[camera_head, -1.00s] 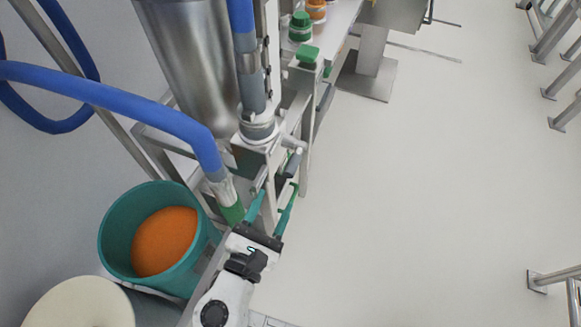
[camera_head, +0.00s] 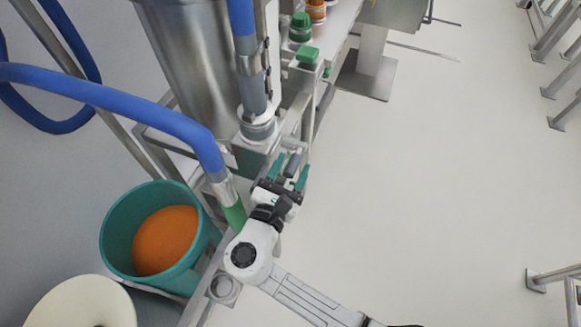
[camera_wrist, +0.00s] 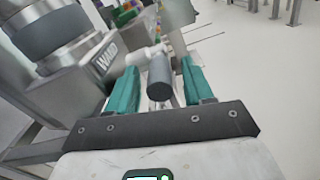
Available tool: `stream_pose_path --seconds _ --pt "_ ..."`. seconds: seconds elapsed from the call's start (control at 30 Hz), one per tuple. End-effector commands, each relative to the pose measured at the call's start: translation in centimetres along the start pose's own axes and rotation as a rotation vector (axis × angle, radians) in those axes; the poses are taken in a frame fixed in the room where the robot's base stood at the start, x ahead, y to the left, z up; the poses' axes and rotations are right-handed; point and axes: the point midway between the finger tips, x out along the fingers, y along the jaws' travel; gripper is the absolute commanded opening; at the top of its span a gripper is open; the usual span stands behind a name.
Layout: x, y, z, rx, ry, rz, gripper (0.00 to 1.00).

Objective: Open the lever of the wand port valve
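The wand port valve (camera_head: 257,128) is a grey metal fitting below the blue hose, beside the steel hopper. In the wrist view a block marked "WAND" (camera_wrist: 105,60) stands at the left. The lever's dark grey cylindrical grip (camera_wrist: 159,76) points toward the wrist camera; it also shows in the head view (camera_head: 292,163). My gripper (camera_head: 288,170) has two teal fingers, apart, one on each side of the grip. In the wrist view my gripper (camera_wrist: 161,85) is open, with gaps visible beside the grip, so it seems not clamped.
A teal bucket (camera_head: 117,232) with orange powder stands at the lower left, with a green-tipped blue hose (camera_head: 205,152) beside it. Green-lidded containers (camera_head: 301,28) stand on the bench behind. The floor (camera_head: 440,190) to the right is clear.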

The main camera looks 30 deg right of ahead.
Motion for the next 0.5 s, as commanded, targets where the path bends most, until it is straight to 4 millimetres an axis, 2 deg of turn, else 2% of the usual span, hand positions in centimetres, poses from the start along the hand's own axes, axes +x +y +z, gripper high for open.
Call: stream_pose_path --seconds 0.07,0.5 --pt "-0.01 0.00 0.01 0.000 0.000 0.000 0.44" --pt "-0.03 -0.01 0.01 0.000 0.000 0.000 0.02"
